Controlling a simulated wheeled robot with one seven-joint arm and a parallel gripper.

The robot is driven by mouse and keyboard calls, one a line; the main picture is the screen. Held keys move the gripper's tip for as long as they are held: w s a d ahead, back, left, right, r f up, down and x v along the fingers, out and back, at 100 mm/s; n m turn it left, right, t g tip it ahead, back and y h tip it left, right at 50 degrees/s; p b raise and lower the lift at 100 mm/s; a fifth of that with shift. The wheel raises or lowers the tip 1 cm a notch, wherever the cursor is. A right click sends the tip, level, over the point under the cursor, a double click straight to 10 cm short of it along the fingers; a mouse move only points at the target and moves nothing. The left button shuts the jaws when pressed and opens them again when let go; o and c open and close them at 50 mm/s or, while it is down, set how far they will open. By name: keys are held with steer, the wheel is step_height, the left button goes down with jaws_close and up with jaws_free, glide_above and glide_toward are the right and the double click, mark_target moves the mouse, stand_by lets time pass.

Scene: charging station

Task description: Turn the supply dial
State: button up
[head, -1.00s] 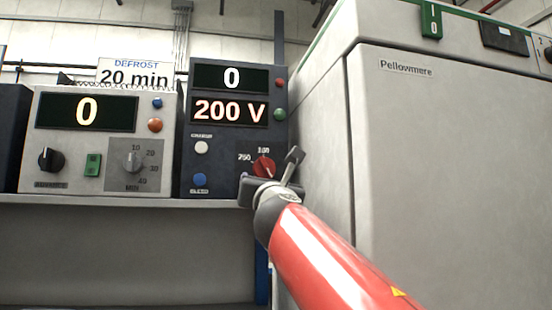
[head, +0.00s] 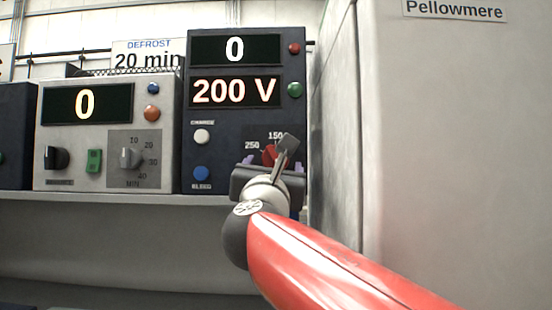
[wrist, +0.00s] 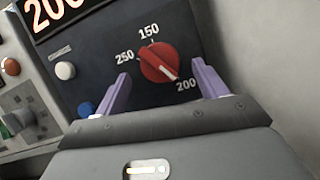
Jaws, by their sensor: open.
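The supply dial is a red round knob (wrist: 160,62) with a white pointer line, on the dark supply panel (head: 190,120). In the wrist view its marks read 150, 250 and 200, and the white line points toward 200. In the head view the dial (head: 269,155) is partly hidden behind my gripper (head: 270,170). The supply's displays (head: 235,92) read 0 and 200 V. In the wrist view my gripper (wrist: 162,88) is open, its two purple fingers apart below the dial, one toward each side. The fingers look clear of the dial.
A white button (head: 202,136), a blue button (head: 201,173), and red and green buttons (head: 295,89) sit on the supply. A beige defrost unit (head: 105,185) with two knobs stands to its left. A large grey cabinet (head: 440,150) closes off the right. The shelf (head: 100,205) runs beneath.

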mark_target(269, 158)
steer(key=shift+x, duration=1)
steer(key=shift+c, duration=0.3)
steer(key=c, duration=0.9)
steer(key=shift+m, duration=0.6)
steer(key=shift+a+m+h+b, duration=0.15)
steer(key=shift+m+h+b, duration=0.15)
steer(key=shift+m+h, duration=0.35)
steer(key=shift+a+r+m+g+h, duration=0.1)
steer(key=shift+m+g+h, duration=0.4)
steer(key=shift+m, duration=0.9)
steer(key=shift+a+m+g+h, duration=0.15)
steer(key=shift+m+h, duration=0.5)
steer(key=shift+m, duration=0.7)
steer(key=shift+d, duration=0.1)
